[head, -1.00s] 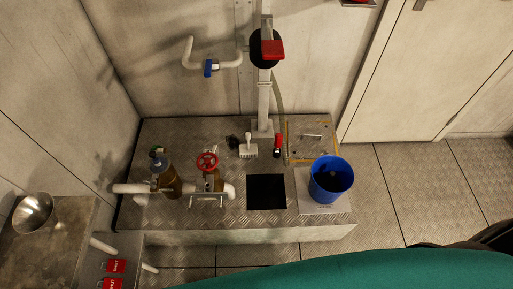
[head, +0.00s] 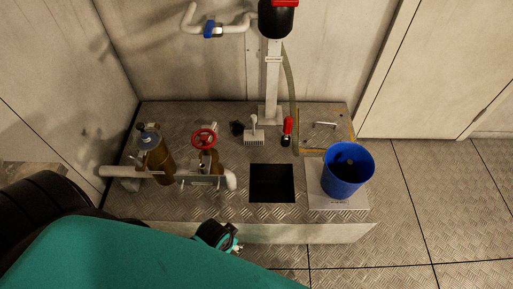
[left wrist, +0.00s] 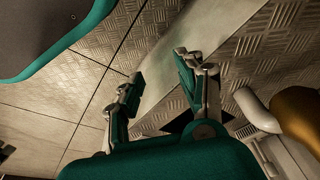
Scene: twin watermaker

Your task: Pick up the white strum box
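The white strum box (head: 254,135) stands on the raised metal platform (head: 225,207), toward its back. It is small, with a slotted base and an upright white stem. My left gripper (head: 232,243) is low in the head view, partly hidden by my teal arm, near the platform's front edge and well short of the strum box. In the left wrist view my left gripper (left wrist: 158,80) is open, with nothing between its fingers. I cannot make out the strum box surely in that view. My right gripper is not in view.
A square dark opening (head: 271,183) lies in front of the strum box. A blue bucket (head: 347,172) is on the right. A red valve wheel (head: 204,138), pipe (head: 127,172) and brown filter body (head: 154,158) are on the left. A red-and-black item (head: 287,131) stands close right.

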